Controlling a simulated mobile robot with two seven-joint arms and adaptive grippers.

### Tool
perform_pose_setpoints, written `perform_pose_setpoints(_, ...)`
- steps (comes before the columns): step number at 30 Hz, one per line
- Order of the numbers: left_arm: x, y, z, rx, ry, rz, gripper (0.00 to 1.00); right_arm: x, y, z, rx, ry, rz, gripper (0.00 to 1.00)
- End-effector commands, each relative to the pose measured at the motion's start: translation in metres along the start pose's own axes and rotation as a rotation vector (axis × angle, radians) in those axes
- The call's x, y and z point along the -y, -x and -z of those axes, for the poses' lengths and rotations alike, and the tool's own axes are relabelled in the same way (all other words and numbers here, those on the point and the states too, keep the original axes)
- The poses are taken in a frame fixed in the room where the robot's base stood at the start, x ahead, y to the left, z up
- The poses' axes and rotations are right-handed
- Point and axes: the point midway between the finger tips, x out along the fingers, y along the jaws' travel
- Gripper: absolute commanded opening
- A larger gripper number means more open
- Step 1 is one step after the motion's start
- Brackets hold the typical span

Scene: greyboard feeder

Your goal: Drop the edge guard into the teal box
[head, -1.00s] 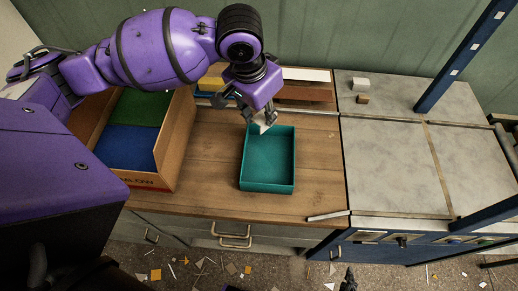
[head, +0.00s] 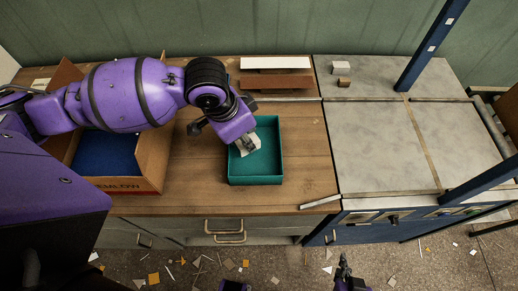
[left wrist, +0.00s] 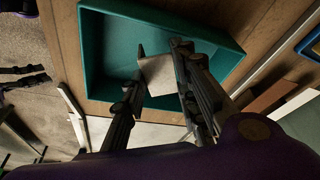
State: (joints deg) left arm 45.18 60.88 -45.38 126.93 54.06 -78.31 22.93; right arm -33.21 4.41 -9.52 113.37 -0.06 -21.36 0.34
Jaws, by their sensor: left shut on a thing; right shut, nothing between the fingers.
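The teal box (head: 256,181) is open and stands on the wooden bench; it also shows in the left wrist view (left wrist: 95,50). My left gripper (head: 244,142) is over the box's left part, fingers pointing down. It is shut on a pale grey-white piece, the edge guard (head: 248,146). In the left wrist view, the edge guard (left wrist: 160,76) sits between the two dark fingers (left wrist: 160,80), against the box interior. I cannot tell whether it touches the box floor. My right gripper (head: 343,268) is shut and empty at the bottom, in front of the bench.
A cardboard box (head: 152,165) with blue contents stands left of the teal box, partly behind my left arm. A white strip (head: 320,202) lies at the bench's front edge. White and brown boards (head: 275,82) lie at the back. The grey worktop (head: 375,150) at right is mostly clear.

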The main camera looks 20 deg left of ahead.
Motion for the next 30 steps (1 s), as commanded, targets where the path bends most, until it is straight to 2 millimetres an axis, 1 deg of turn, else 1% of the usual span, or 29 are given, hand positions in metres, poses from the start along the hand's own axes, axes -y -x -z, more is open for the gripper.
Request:
perform_pose_setpoints(7, 0.001, 0.001, 0.001, -0.004, 0.0, 0.003, 0.14, -0.003, -0.001, 0.004, -0.011, -0.003, -0.007, 0.0)
perform_pose_setpoints(8, 0.001, 0.001, 0.001, -0.004, 0.0, 0.003, 0.29, -0.003, 0.0, 0.004, -0.01, -0.003, -0.007, 0.0)
perform_pose_setpoints(12, 0.001, 0.001, 0.001, -0.003, 0.0, 0.003, 0.47, -0.003, 0.0, 0.0, -0.003, -0.001, -0.005, 0.0)
perform_pose_setpoints(13, 0.001, 0.001, 0.001, -0.003, 0.0, 0.003, 0.49, -0.003, 0.001, -0.001, -0.001, 0.0, -0.005, 0.0)
perform_pose_setpoints(23, 0.001, 0.003, 0.001, -0.002, 0.0, 0.003, 0.49, -0.002, 0.001, -0.004, 0.007, 0.008, 0.002, 0.0)
perform_pose_setpoints(26, 0.001, 0.011, 0.001, -0.002, 0.0, 0.004, 0.49, -0.002, 0.001, -0.004, 0.006, 0.007, 0.001, 0.0)
perform_pose_setpoints(29, 0.001, 0.028, 0.001, -0.005, -0.001, 0.006, 0.49, -0.002, 0.001, -0.003, 0.005, 0.006, 0.0, 0.0)
perform_pose_setpoints(30, 0.002, 0.036, 0.001, -0.005, -0.001, 0.006, 0.49, -0.002, 0.001, -0.003, 0.005, 0.005, 0.0, 0.0)
